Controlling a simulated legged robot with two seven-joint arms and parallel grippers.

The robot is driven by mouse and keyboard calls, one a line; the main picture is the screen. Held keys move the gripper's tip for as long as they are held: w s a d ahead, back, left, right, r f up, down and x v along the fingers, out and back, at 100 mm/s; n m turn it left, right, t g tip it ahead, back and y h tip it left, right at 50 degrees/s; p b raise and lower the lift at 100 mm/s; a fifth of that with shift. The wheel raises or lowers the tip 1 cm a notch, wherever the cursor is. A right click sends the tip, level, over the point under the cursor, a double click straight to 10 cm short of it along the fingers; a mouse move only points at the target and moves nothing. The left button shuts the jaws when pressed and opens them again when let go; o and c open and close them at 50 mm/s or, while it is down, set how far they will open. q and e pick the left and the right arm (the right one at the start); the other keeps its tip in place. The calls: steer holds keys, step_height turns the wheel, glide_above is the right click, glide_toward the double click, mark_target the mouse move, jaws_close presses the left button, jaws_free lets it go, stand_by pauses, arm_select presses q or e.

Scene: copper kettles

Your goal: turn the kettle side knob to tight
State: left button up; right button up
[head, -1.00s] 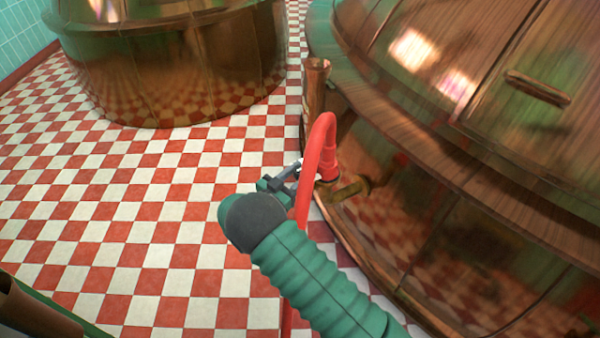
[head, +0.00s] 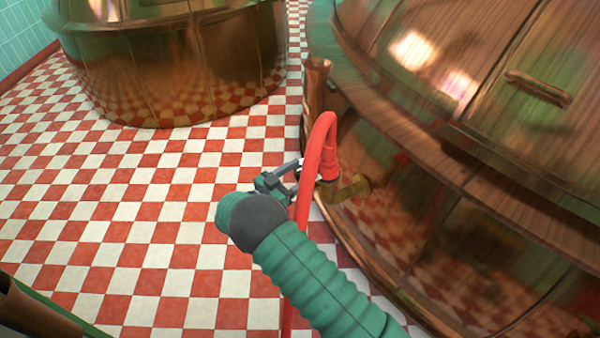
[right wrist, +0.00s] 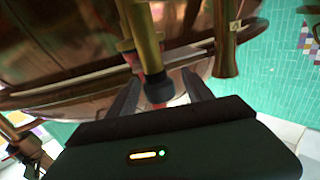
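The copper kettle (head: 430,150) fills the right side of the head view. A brass fitting (head: 352,188) sticks out low on its side, beside the end of a curved red hose (head: 322,140). My right gripper (head: 292,172) is next to the hose, partly hidden behind it. In the right wrist view, its two fingers (right wrist: 158,95) are apart, either side of a dark collar (right wrist: 157,88) on a brass pipe (right wrist: 145,35), with gaps showing. I cannot tell whether this collar is the side knob; no other knob stands out. My left gripper is not in view.
A second copper kettle (head: 170,65) stands at the back left. The red and white checkered floor (head: 130,210) between is clear. An upright copper pipe (head: 315,85) rises beside the near kettle, and a handle (head: 538,88) sits on its top.

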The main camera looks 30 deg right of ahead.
steer(key=shift+a, duration=0.25)
steer(key=s+a+p, duration=0.3)
steer(key=a, duration=1.3)
steer(key=shift+a, duration=0.1)
